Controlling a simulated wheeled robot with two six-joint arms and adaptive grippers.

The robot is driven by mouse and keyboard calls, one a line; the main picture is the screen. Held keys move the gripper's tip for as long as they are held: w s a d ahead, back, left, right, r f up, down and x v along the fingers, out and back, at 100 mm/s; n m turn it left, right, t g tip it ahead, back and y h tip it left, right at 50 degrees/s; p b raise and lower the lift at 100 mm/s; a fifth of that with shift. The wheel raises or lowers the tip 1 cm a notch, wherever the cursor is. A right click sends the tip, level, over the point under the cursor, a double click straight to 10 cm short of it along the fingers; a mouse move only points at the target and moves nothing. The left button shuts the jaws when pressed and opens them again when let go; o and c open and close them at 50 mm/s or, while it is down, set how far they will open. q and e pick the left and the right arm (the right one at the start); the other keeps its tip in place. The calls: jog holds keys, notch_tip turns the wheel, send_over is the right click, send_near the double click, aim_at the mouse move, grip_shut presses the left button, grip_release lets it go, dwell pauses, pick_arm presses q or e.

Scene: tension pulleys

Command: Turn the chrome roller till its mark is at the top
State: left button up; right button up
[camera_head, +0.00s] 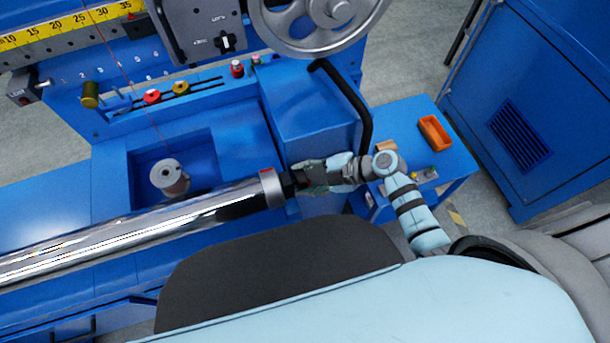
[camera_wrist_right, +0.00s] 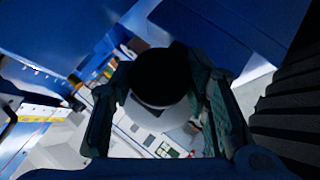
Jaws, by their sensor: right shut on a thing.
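The chrome roller (camera_head: 130,232) lies across the front of the blue machine, from the left edge to its grey end collar (camera_head: 271,188). A small red mark (camera_head: 266,172) shows on the upper part of this collar. My right gripper (camera_head: 293,182) is at the roller's right end, shut on the dark end piece beside the collar. In the right wrist view the black round end (camera_wrist_right: 160,78) sits between the two fingers, with a pale rim below it. My left gripper is not in view.
A spool (camera_head: 170,178) stands in a recess behind the roller. A black curved handle (camera_head: 348,100) and a handwheel (camera_head: 318,20) are beyond my right gripper. A blue side table (camera_head: 440,165) holds an orange bin (camera_head: 435,133). A blue cabinet (camera_head: 540,90) stands at right.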

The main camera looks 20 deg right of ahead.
jog(key=o, duration=1.2)
jog(key=shift+c, duration=0.2)
jog(key=shift+d, duration=0.1)
jog(key=v, duration=1.2)
jog(key=shift+r, duration=0.1)
